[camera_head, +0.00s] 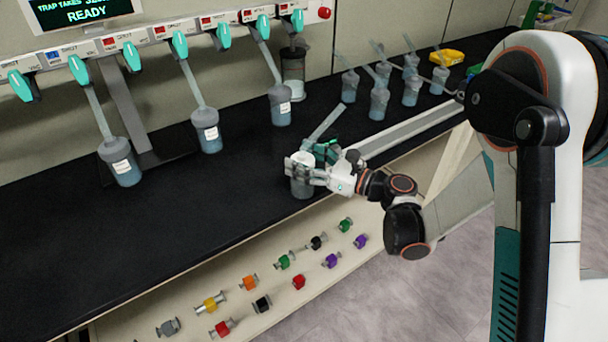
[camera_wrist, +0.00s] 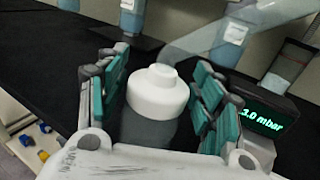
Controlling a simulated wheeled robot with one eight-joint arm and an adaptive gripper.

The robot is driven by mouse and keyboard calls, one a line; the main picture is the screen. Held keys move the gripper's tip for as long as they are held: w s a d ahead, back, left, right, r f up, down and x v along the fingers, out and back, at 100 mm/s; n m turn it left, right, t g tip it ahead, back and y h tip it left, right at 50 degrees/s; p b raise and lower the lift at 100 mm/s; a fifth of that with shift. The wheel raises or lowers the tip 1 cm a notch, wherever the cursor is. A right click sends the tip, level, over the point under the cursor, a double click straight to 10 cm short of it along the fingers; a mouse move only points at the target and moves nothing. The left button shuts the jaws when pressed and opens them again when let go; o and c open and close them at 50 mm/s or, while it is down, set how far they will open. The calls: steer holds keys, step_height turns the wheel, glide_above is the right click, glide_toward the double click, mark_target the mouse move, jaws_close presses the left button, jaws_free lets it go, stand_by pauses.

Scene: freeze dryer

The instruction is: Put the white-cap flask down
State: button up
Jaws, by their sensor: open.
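The white-cap flask (camera_head: 302,185) stands upright on the black bench near its front edge. In the wrist view its white cap (camera_wrist: 158,90) sits between the two teal-padded fingers, with a visible gap on each side. My gripper (camera_head: 312,170) is open around the flask and reaches it from the right. In the wrist view the fingers of my gripper (camera_wrist: 158,100) flank the cap. The flask's lower body is mostly hidden by the cap and my gripper's palm.
Several flasks hang from the dryer's teal valves (camera_head: 180,44), including one near the middle (camera_head: 280,105). Loose flasks (camera_head: 379,100) stand at the back right near a yellow item (camera_head: 447,57). A pressure display (camera_wrist: 264,118) sits beside my gripper. Bench (camera_head: 60,235) at left is clear.

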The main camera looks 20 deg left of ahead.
steer(key=c, duration=1.1)
steer(key=shift+r, duration=0.1)
